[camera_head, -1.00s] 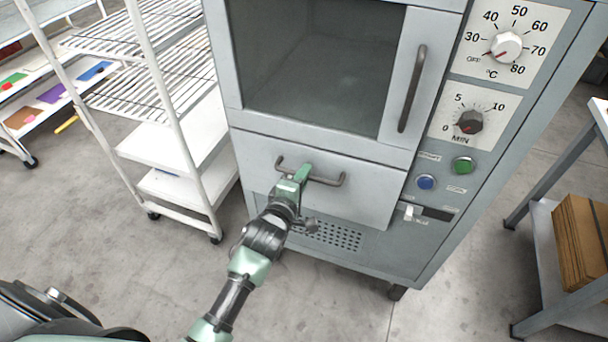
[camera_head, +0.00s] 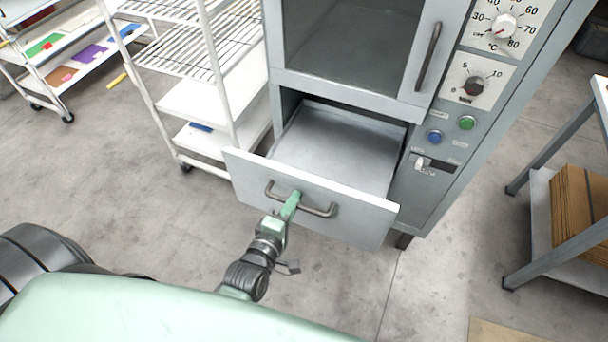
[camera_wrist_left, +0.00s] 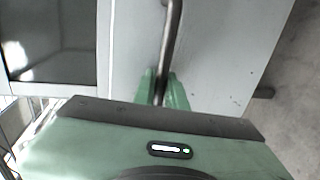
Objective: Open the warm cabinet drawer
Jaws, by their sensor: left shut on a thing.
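The warm cabinet (camera_head: 345,88) is a grey unit with a windowed upper door and a control panel on its right. Its lower drawer (camera_head: 335,152) is pulled well out, and its grey inside looks empty. The drawer front carries a dark bar handle (camera_head: 318,210). My left gripper (camera_head: 292,200) is shut on this handle near its middle. In the left wrist view the green fingers (camera_wrist_left: 163,92) sit on either side of the handle bar (camera_wrist_left: 170,45). My right gripper is not in view.
A white wire rack trolley (camera_head: 200,100) stands close to the cabinet's left. A grey table with stacked cardboard (camera_head: 580,215) on its lower shelf is at the right. A shelf with coloured sheets (camera_head: 75,60) is at the far left. The floor before the drawer is partly open.

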